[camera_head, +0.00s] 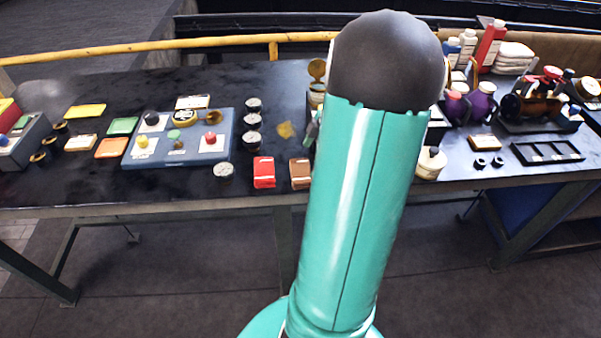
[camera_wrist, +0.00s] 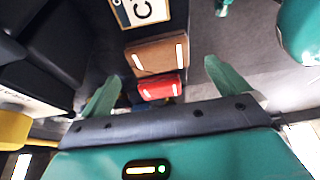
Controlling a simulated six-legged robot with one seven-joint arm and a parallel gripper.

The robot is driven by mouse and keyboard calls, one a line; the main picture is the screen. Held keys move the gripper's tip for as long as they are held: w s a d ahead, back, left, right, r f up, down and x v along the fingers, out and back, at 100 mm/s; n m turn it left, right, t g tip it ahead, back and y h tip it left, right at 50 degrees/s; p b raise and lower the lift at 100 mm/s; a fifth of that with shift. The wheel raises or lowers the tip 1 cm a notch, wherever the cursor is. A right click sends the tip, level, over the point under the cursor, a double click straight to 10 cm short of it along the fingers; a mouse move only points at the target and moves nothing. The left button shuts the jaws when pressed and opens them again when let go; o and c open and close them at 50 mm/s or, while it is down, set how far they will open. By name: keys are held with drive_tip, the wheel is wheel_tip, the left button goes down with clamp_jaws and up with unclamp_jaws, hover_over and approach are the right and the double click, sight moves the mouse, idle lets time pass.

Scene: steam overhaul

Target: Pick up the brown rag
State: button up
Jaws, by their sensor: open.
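The brown rag (camera_head: 300,173) lies folded near the front edge of the dark bench, just left of my arm in the head view. In the wrist view the brown rag (camera_wrist: 150,55) shows beyond and between my fingertips, with white marks on it. A folded red rag (camera_head: 264,172) lies just left of it; the red rag (camera_wrist: 160,87) also shows between my fingers in the wrist view. My gripper (camera_wrist: 162,70) is open, its two green fingers apart with nothing held. In the head view my arm hides most of the gripper.
A blue tray (camera_head: 190,155) with colored knobs lies further left. A yellowish scrap (camera_head: 286,130) lies behind the rags. Bottles and a black rack (camera_head: 547,152) stand at right. A yellow rail (camera_head: 130,48) runs behind.

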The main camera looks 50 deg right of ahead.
sight(302, 170)
drive_tip(key=shift+x, duration=3)
drive_tip(key=shift+w, duration=0.15)
drive_tip(key=c, duration=0.8)
drive_tip(key=shift+r, duration=0.15)
drive_tip(key=shift+r, duration=0.4)
wheel_tip(302, 170, up, 2)
drive_tip(key=shift+r, duration=0.2)
drive_tip(key=s+r, duration=0.1)
drive_tip(key=s+a+r, duration=0.1)
drive_tip(key=r, duration=0.1)
drive_tip(key=s+a+r, duration=0.1)
drive_tip(key=s+r, duration=0.1)
drive_tip(key=s+a+r, duration=0.1)
drive_tip(key=s, duration=0.1)
drive_tip(key=s+a+r, duration=0.2)
drive_tip(key=s, duration=0.1)
drive_tip(key=s+a+r, duration=0.1)
drive_tip(key=s, duration=0.2)
drive_tip(key=shift+s+a+r, duration=0.2)
drive_tip(key=shift+s+r, duration=0.05)
drive_tip(key=shift+r, duration=0.05)
